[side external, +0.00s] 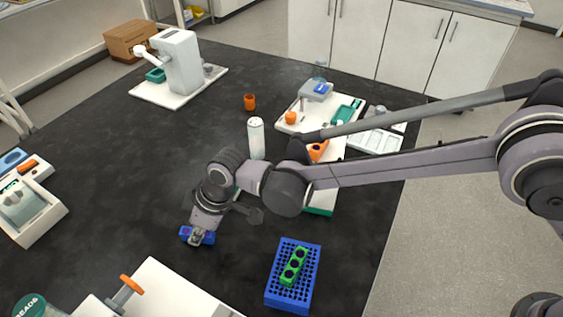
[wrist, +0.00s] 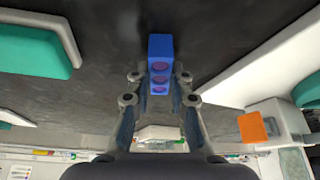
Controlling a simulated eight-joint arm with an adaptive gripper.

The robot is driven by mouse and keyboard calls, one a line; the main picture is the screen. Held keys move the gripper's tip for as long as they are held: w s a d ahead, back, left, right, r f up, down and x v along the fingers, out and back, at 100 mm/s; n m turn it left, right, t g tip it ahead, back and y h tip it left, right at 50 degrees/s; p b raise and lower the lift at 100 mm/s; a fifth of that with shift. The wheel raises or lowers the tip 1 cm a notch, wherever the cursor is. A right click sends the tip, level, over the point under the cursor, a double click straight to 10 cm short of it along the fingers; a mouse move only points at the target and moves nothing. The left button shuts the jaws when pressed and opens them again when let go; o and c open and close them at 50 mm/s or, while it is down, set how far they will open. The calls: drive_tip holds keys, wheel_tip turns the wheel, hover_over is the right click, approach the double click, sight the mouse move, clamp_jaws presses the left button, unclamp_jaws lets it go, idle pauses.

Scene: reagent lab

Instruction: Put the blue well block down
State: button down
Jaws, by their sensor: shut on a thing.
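The blue well block (side external: 208,238) is small, with a row of round wells. It is between the fingers of my gripper (side external: 196,236), low over the dark table left of centre in the side view. I cannot tell whether its underside touches the table. In the wrist view the block (wrist: 160,47) lies lengthwise between the two fingers of my gripper (wrist: 159,80), with purplish wells facing the camera. The gripper is shut on it. The fingers hide part of its sides.
A blue rack (side external: 275,291) with a green well block (side external: 293,267) on it stands to the right. A white board (side external: 160,283) with an orange-handled part is in front. A white bottle (side external: 256,139) stands behind. The dark table (side external: 110,185) to the left is bare.

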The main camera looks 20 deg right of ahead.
drive_tip(key=shift+f, duration=0.1)
drive_tip(key=c, duration=1.2)
unclamp_jaws()
drive_tip(key=v, duration=1.2)
drive_tip(key=w+d+r+m+t+h, duration=0.1)
drive_tip(key=d+r+m, duration=0.25)
drive_tip(key=d, duration=0.95)
drive_tip(key=w+d+r+m+t, duration=0.2)
drive_tip(key=d+r, duration=0.3)
drive_tip(key=d, duration=0.7)
drive_tip(key=s+d+f+m+h, duration=0.1)
drive_tip(key=s+d, duration=0.3)
drive_tip(key=d, duration=0.4)
drive_tip(key=s+d+f+m+t+h, duration=0.1)
drive_tip(key=s+d+m, duration=0.3)
drive_tip(key=d, duration=0.4)
drive_tip(key=s+d+f+m+t+h, duration=0.1)
drive_tip(key=s+d+f+m, duration=0.1)
drive_tip(key=d, duration=0.6)
drive_tip(key=shift+s+m, duration=0.45)
drive_tip(key=shift+s, duration=0.95)
